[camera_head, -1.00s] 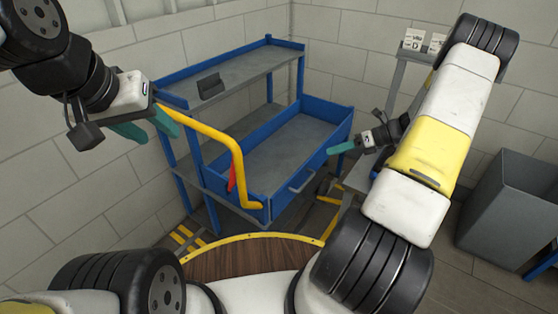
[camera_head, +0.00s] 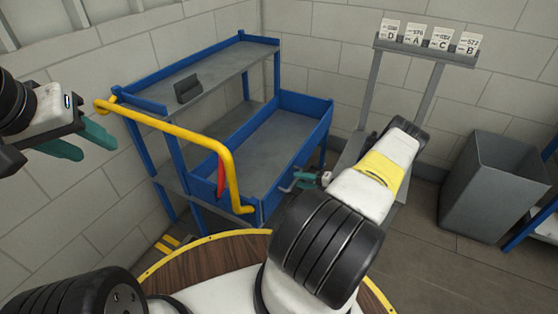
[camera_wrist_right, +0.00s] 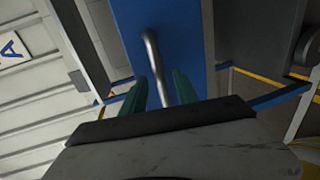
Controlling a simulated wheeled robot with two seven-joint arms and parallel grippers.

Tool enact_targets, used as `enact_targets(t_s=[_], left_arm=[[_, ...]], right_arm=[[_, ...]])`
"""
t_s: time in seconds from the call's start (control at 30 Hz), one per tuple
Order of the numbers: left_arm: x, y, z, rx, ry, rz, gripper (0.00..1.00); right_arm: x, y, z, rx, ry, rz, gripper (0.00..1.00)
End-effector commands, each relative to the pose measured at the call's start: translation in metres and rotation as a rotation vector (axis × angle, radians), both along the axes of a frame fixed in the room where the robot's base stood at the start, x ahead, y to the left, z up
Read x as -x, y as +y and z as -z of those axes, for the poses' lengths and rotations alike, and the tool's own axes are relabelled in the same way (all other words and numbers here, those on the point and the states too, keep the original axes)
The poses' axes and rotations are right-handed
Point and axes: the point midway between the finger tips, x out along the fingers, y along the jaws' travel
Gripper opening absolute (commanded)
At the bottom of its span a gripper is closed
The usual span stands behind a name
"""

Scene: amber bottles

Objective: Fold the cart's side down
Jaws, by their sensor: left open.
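The blue cart (camera_head: 190,186) stands against the wall with a grey upper shelf and a walled lower tray. Its blue side (camera_head: 311,140) is upright and also fills the top of the right wrist view (camera_wrist_right: 185,45). A grey bar handle (camera_wrist_right: 152,60) is on that side. My right gripper (camera_head: 304,179) is at the handle; in the wrist view its teal fingers (camera_wrist_right: 159,96) are apart with the bar's end between them. Whether they touch it, I cannot tell. My left gripper (camera_head: 90,145) is open and empty, left of the cart's yellow push bar (camera_head: 170,124).
A red lever (camera_head: 221,175) is by the push bar. A dark holder (camera_head: 188,89) is on the upper shelf. A grey stand with letter cards (camera_head: 414,46) and a grey bin (camera_head: 488,190) are at the right. Floor shows between stand and bin.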

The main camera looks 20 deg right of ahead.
Motion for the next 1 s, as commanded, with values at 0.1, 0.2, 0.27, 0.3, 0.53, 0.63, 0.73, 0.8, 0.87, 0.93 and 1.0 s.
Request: enact_targets(t_s=[0.1,0.2,0.27,0.3,0.53,0.63,0.73,0.8,0.87,0.93,1.0], left_arm=[[0.000,0.000,0.000,0.000,0.000,0.000,0.46],[0.000,0.000,0.000,0.000,0.000,0.000,0.46],[0.000,0.000,0.000,0.000,0.000,0.000,0.46],[0.000,0.000,0.000,0.000,0.000,0.000,0.46],[0.000,0.000,0.000,0.000,0.000,0.000,0.46],[0.000,0.000,0.000,0.000,0.000,0.000,0.46],[0.000,0.000,0.000,0.000,0.000,0.000,0.46],[0.000,0.000,0.000,0.000,0.000,0.000,0.46],[0.000,0.000,0.000,0.000,0.000,0.000,0.46],[0.000,0.000,0.000,0.000,0.000,0.000,0.46],[0.000,0.000,0.000,0.000,0.000,0.000,0.46]], right_arm=[[-0.011,0.011,0.003,-0.001,-0.001,-0.002,0.36],[-0.017,0.015,0.005,0.001,-0.001,-0.001,0.36],[-0.019,0.017,0.006,0.001,0.000,-0.001,0.36],[-0.020,0.017,0.006,0.002,0.000,-0.001,0.36],[-0.020,0.017,0.006,0.002,0.000,-0.001,0.34],[-0.020,0.017,0.006,0.002,0.000,-0.001,0.14],[-0.020,0.017,0.006,0.002,0.000,-0.001,0.00],[-0.020,0.017,0.006,0.002,0.000,-0.001,0.00],[-0.020,0.017,0.006,0.002,0.000,-0.001,0.00],[-0.020,0.017,0.006,0.002,0.000,-0.001,0.00],[-0.020,0.017,0.006,0.002,0.000,-0.001,0.00]])
